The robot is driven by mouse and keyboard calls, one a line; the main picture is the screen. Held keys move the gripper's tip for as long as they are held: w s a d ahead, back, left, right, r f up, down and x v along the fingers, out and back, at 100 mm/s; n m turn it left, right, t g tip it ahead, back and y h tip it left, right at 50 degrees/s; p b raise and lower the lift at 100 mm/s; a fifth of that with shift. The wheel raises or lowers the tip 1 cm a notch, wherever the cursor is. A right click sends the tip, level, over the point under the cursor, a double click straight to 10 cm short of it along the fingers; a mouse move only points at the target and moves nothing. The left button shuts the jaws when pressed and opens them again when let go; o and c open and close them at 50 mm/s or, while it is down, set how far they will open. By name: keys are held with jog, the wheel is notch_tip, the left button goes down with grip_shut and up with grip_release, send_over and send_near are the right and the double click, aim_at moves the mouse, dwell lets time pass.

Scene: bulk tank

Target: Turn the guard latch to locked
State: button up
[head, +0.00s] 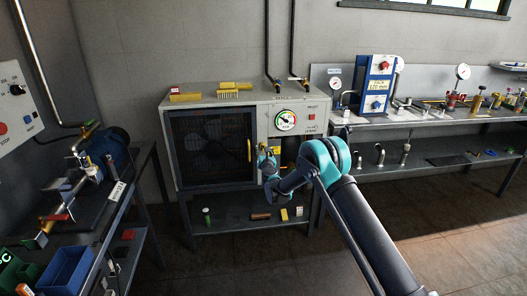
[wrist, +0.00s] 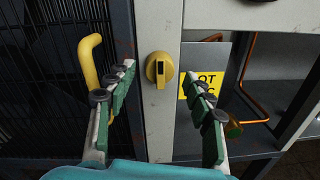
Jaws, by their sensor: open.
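The guard latch (wrist: 159,69) is a round yellow knob with a raised bar and a dark slot. It sits on the pale post beside the dark mesh guard door (wrist: 40,90), and its bar looks upright. My gripper (wrist: 163,82) is open, with one finger on each side of the latch in the wrist view. The fingers look clear of the knob, with nothing between them. In the head view my gripper (head: 266,160) is at the front of the grey cabinet (head: 230,98).
A yellow door handle (wrist: 90,60) stands out left of my fingers. Right of the post is an open bay with a yellow sign (wrist: 203,88) and copper pipes (wrist: 249,75). A round gauge (head: 285,118) is above my gripper in the head view. A workbench (head: 420,120) stands right.

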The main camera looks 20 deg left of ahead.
jog(key=shift+w+a, duration=0.3)
jog(key=shift+w, duration=0.2)
jog(key=c, duration=1.1)
jog(key=shift+c, duration=0.2)
